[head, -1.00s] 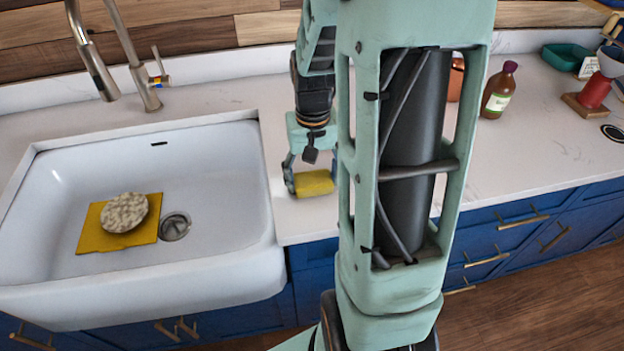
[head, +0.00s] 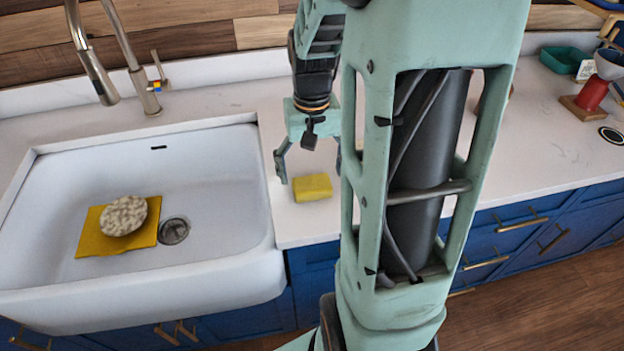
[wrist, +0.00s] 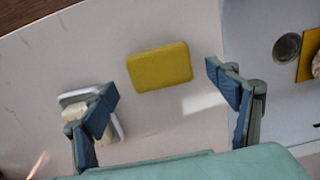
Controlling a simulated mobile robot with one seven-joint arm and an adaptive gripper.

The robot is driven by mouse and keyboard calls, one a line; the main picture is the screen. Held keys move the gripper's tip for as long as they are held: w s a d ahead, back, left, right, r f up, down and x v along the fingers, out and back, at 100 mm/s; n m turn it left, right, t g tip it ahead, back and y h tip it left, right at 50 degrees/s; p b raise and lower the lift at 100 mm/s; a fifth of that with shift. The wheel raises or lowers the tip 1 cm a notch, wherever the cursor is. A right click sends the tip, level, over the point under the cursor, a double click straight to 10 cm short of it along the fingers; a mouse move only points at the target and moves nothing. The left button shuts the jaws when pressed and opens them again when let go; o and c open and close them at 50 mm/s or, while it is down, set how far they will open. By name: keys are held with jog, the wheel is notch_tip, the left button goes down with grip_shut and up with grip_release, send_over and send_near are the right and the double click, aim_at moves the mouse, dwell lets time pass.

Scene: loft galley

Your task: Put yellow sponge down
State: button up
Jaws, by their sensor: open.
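The yellow sponge (head: 312,187) lies flat on the white counter, just right of the sink and near the counter's front edge. It also shows in the wrist view (wrist: 160,67), beyond and between the fingertips, touching neither. My gripper (head: 308,168) is open and empty just behind and above the sponge. In the wrist view both blue-padded fingers (wrist: 165,82) stand wide apart. My own arm hides part of the counter to the right of the sponge in the head view.
The white sink (head: 60,185) at left holds a yellow cloth (head: 90,232) with a speckled round object (head: 124,215) on it. A white item (wrist: 75,98) lies by a finger in the wrist view. A red object (head: 592,94) and green tray (head: 565,58) stand at far right.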

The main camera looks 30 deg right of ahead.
aim_at(312, 183)
notch_tip(312, 183, up, 8)
dwell(0.5)
